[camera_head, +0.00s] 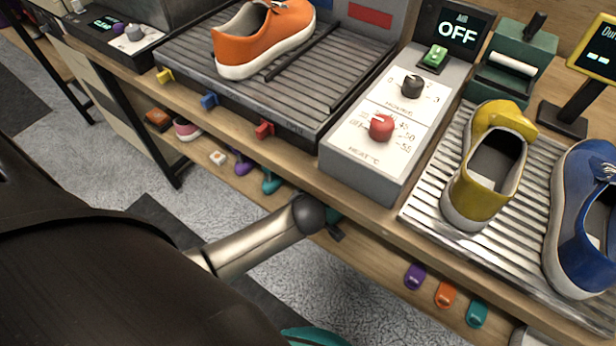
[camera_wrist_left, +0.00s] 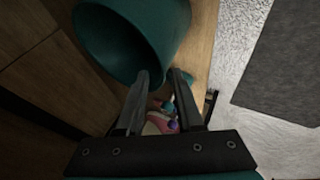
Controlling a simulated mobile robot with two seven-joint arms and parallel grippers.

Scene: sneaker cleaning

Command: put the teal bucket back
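The teal bucket (camera_wrist_left: 170,30) shows in the left wrist view at upper left, tipped toward the camera with its dark mouth facing it. It is beside or on a wooden board. My left gripper (camera_wrist_left: 161,74) has its two fingers spread apart at the near rim. One finger overlaps the mouth and the other lies outside the wall; I cannot tell whether they touch it. In the head view, a curved teal piece (camera_head: 315,337) shows at the bottom edge, mostly cut off; I cannot tell what it is. My right gripper is not in view.
The bench holds an orange shoe (camera_head: 264,38), a yellow shoe (camera_head: 487,168), a blue shoe (camera_head: 588,225) and a control box (camera_head: 362,175). Below it, a lower shelf carries small coloured items, including a purple one (camera_head: 415,275). Grey floor (camera_head: 110,160) is open at left.

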